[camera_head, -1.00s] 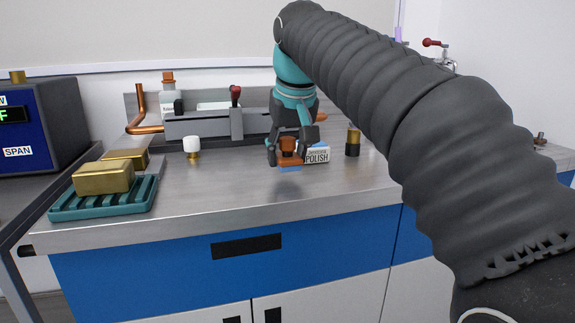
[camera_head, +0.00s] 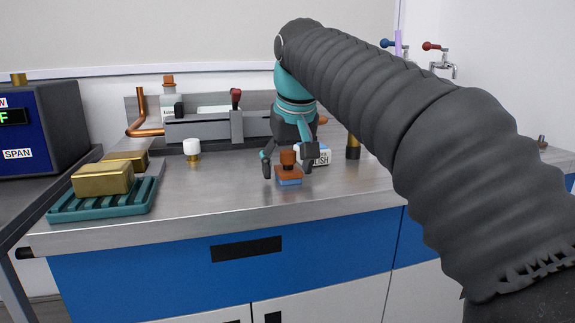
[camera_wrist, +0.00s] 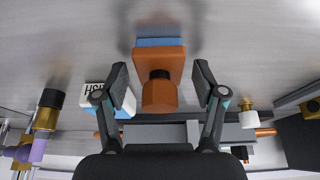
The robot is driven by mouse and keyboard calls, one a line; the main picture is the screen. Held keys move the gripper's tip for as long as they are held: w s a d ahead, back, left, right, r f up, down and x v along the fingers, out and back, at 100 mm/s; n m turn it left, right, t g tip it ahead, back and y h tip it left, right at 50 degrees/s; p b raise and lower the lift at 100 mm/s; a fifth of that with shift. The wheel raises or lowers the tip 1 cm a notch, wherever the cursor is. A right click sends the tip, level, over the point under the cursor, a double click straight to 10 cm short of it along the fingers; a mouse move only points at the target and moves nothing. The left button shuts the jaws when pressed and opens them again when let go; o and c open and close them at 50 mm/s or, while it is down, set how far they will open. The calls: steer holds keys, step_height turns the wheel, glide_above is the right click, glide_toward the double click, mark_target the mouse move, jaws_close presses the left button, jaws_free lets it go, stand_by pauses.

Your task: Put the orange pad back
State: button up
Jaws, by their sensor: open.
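I cannot tell whether the blue is part of the pad. My gripper (camera_head: 287,166) points down at the pad, its fingers spread on either side of the knob. In the wrist view the orange pad (camera_wrist: 158,65) lies between the open fingers of my gripper (camera_wrist: 161,72), with a visible gap on both sides.
A white-and-blue polish box (camera_head: 321,156) stands close behind my right finger. A white-topped brass knob (camera_head: 192,149) is to the left, and a black-and-brass cylinder (camera_head: 353,147) to the right. A teal rack (camera_head: 105,204) bears gold blocks (camera_head: 103,179). The front worktop between rack and pad is clear.

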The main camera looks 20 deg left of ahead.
steer(key=p+v, duration=0.2)
steer(key=v, duration=1)
steer(key=shift+p, duration=0.4)
steer(key=shift+d+r, duration=0.1)
steer(key=s+d+f+m+t+h, duration=0.1)
steer(key=s+d+f+m, duration=0.15)
steer(key=d+f, duration=0.5)
steer(key=s+d+f+m, duration=0.1)
steer(key=s+d+f, duration=0.3)
steer(key=d, duration=0.7)
steer(key=s+d+f+m, duration=0.1)
steer(key=s+d+f, duration=0.2)
steer(key=f, duration=0.4)
steer(key=s+d+f+m, duration=0.1)
steer(key=s+d+f, duration=0.3)
steer(key=f, duration=0.2)
steer(key=s+d+f+m+h, duration=0.1)
steer(key=s+d+f, duration=0.2)
steer(key=f, duration=0.4)
steer(key=shift+s+d+f+t, duration=0.3)
steer(key=shift+s+d+f, duration=0.05)
steer(key=shift+s, duration=0.35)
